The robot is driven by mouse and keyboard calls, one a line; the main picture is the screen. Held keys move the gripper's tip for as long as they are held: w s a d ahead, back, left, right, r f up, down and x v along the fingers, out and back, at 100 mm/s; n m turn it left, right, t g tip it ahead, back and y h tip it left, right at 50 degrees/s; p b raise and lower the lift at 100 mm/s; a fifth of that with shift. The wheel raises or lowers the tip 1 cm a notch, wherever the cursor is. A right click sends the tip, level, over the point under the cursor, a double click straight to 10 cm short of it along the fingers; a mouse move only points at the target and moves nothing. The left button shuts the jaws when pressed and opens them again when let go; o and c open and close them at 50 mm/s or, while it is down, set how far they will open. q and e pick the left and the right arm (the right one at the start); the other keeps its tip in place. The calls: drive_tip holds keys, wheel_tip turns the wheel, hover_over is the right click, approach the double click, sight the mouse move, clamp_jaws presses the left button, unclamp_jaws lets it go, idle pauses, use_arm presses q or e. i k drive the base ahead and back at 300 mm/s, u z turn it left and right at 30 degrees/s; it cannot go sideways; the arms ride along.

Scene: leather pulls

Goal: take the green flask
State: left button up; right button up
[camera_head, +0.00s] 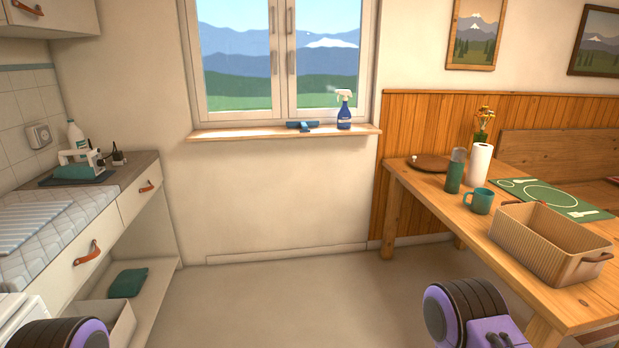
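The green flask (455,172) stands upright on the wooden table (410,181) at the right, near its left edge. It has a dark green body and a greyish top. A green mug (479,201) stands just in front of it to the right, and a white paper roll (479,164) stands behind it to the right. Purple and black parts of my arms show at the bottom left and bottom right. Neither gripper's fingers are in view, and nothing of mine is near the flask.
A ribbed tan basket (548,240) with leather handles takes up the table's front. A green place mat (548,194), a round brown board (428,163) and a flower vase (482,127) are also there. The counter (128,172) is at the left. Open floor (270,295) lies between.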

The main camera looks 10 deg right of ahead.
sight(458, 161)
drive_tip(key=i, duration=2.95)
drive_tip(key=z, duration=0.5)
